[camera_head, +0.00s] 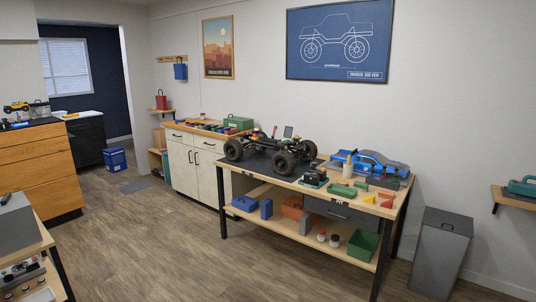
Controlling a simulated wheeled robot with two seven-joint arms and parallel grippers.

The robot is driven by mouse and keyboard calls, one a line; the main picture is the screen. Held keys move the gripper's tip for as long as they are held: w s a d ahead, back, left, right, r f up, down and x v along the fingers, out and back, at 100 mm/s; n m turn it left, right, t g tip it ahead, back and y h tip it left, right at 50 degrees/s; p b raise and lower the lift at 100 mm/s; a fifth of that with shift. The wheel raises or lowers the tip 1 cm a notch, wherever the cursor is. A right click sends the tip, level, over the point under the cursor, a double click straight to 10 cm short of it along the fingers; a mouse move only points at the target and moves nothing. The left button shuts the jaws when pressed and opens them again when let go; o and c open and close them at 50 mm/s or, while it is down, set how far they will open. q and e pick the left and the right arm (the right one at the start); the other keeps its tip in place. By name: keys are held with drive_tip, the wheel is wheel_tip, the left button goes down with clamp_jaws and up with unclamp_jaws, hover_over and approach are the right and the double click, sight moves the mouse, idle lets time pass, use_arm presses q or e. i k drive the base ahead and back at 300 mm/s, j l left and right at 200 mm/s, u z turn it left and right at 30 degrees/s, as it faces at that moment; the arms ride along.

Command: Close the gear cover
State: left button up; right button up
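The RC crawler chassis (272,146), black with large black tires, stands on a dark mat (250,163) at the left of the wooden workbench (318,186). It is bare, without a body shell on it. Small reddish and green parts show on the chassis, but the gear cover is too small to make out. I cannot tell how it sits. Neither of my grippers is in view.
A blue car body (370,163) and several small colored parts lie on the bench's right side. Bins stand on its lower shelf (290,222). A grey trash bin (440,252) stands to its right. The wooden floor (160,240) in front is clear.

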sight(288, 132)
drive_tip(key=i+u, duration=0.35)
drive_tip(key=i, duration=1.25)
